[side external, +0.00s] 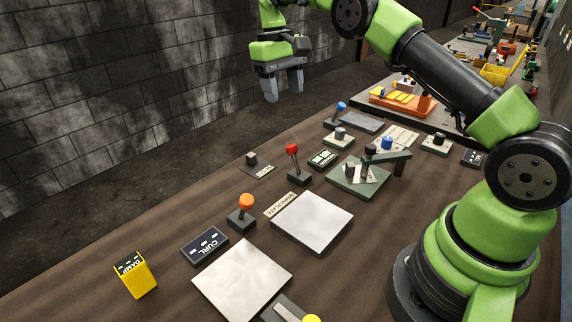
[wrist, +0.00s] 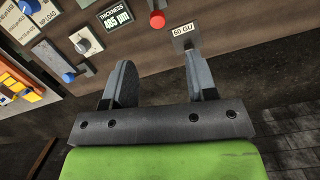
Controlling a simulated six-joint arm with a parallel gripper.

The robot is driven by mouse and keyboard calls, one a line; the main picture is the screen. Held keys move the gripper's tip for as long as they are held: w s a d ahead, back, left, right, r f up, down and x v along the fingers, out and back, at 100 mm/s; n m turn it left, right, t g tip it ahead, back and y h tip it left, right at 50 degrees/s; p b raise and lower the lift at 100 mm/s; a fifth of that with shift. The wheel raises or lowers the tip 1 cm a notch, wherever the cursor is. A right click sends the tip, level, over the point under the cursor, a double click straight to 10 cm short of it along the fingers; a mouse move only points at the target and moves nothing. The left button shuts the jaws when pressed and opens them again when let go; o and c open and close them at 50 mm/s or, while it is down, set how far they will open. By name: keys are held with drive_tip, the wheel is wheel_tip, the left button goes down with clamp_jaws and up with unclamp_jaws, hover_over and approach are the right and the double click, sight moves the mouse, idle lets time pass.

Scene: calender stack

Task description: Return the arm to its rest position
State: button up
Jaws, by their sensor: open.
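My gripper (side external: 284,86) hangs in the air past the far edge of the table in the side external view, its two grey fingers pointing down. In the wrist view my gripper (wrist: 160,82) has its fingers spread apart with nothing between them. It touches none of the controls. My green and black arm reaches up and to the left from its base at the right of the side external view.
The brown table (side external: 130,232) carries a red-knobbed lever (side external: 292,150), an orange-knobbed lever (side external: 246,202), pale plates (side external: 312,221) and a yellow DAMP block (side external: 135,275). A block wall (side external: 110,95) stands behind. The air around my gripper looks clear.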

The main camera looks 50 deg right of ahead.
drive_tip(key=s+a+r+t, duration=0.2)
drive_tip(key=s+a+r, duration=0.1)
drive_tip(key=s+r, duration=0.35)
drive_tip(key=s+a+r+t, duration=0.3)
drive_tip(key=s+a+r, duration=0.15)
drive_tip(key=r, duration=0.35)
drive_tip(key=s+a+f+t+y, duration=0.1)
drive_tip(key=s+t, duration=0.1)
drive_tip(key=s, duration=0.5)
drive_tip(key=s+a+f+m+t+y, duration=0.1)
drive_tip(key=s+a+f+t, duration=0.1)
drive_tip(key=s, duration=0.6)
drive_tip(key=shift+f, duration=0.25)
